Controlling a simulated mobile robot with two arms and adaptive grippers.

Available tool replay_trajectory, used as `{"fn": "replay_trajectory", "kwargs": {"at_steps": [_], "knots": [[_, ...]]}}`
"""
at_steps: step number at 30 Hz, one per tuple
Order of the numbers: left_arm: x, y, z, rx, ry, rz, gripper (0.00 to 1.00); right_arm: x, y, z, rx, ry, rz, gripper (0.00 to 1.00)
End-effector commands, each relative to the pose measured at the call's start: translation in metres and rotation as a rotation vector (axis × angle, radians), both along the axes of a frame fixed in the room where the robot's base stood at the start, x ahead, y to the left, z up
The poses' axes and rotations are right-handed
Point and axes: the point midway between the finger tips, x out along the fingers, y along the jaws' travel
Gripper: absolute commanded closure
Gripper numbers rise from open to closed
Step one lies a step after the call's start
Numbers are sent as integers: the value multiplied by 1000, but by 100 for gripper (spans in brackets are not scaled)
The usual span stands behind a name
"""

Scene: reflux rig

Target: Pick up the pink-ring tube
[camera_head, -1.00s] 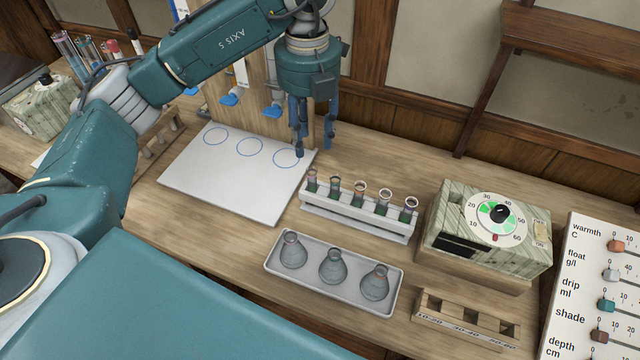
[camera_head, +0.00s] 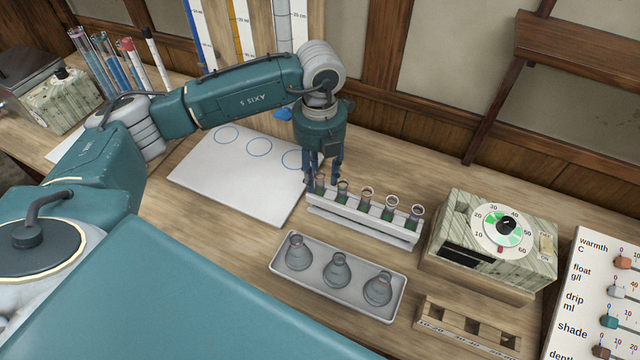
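A white rack (camera_head: 362,222) holds several small dark tubes in a row. The leftmost tube (camera_head: 320,183) has a pinkish rim. The middle tube (camera_head: 366,198) has a reddish rim, so I cannot tell for sure which ring is the pink one. My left gripper (camera_head: 322,180) points down at the rack's left end. Its fingers are apart, one on each side of the leftmost tube in this view. I see no clear contact with the tube. My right gripper is out of view.
A grey tray (camera_head: 318,288) with three flasks lies in front of the rack. A white board (camera_head: 230,185) with blue circles lies left. A dial box (camera_head: 495,240) and a wooden holder (camera_head: 468,325) stand right. Bare table lies behind the rack.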

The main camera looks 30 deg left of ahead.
Motion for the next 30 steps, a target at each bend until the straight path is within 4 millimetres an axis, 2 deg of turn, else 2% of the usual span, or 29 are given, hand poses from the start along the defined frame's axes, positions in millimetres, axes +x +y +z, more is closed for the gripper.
{"fn": "replay_trajectory", "kwargs": {"at_steps": [4,10,11,16,30], "knots": [[0,0,-10,0,1,0,62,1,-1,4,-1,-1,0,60],[0,0,-12,0,0,-1,62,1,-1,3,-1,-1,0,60],[0,0,-12,0,0,-1,66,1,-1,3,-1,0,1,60],[0,-1,-11,-1,0,-1,99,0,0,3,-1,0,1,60],[0,-1,-9,-2,-2,-1,100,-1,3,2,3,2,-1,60]]}}
